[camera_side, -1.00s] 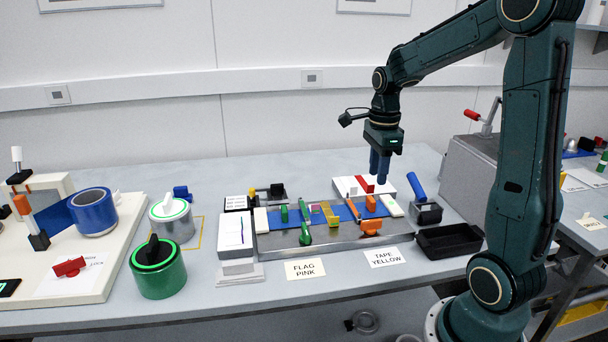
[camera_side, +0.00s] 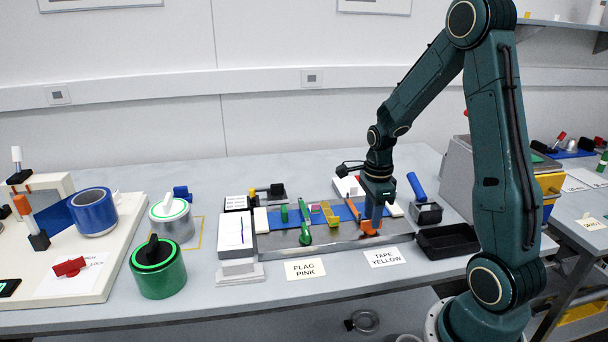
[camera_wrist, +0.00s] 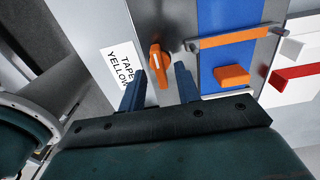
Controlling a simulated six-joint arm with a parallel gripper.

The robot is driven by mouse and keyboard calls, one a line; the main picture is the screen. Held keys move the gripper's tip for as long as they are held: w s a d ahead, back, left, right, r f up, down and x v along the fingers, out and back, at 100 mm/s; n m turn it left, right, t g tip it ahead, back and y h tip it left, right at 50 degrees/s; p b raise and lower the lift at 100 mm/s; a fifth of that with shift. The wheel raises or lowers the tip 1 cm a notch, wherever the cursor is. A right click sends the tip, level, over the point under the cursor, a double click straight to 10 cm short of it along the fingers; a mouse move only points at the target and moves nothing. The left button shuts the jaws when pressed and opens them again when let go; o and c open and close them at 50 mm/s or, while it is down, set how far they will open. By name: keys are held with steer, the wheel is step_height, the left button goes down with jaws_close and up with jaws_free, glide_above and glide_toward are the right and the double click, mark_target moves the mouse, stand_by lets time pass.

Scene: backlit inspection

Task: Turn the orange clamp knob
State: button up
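The orange clamp knob (camera_side: 370,229) sits at the front edge of the metal fixture (camera_side: 330,238), toward its right end. In the wrist view the knob (camera_wrist: 156,58) is an elongated orange handle with a white mark on top. My gripper (camera_side: 375,218) points down just above the knob and partly covers it in the side view. In the wrist view my gripper (camera_wrist: 160,72) is open, with one dark blue finger on each side of the knob's line. A gap shows between each finger and the knob; I cannot tell how high the tips are above it.
An orange clamp bar (camera_wrist: 235,38) crosses the blue strip (camera_wrist: 222,62) beside the knob. An orange block (camera_wrist: 231,76) lies on the strip. A green clamp (camera_side: 305,234) stands to the left. A TAPE YELLOW label (camera_side: 385,257) lies in front; a black tray (camera_side: 450,241) stands right.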

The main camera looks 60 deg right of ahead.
steer(key=shift+f, duration=0.6)
steer(key=shift+c, duration=0.2)
jaws_close()
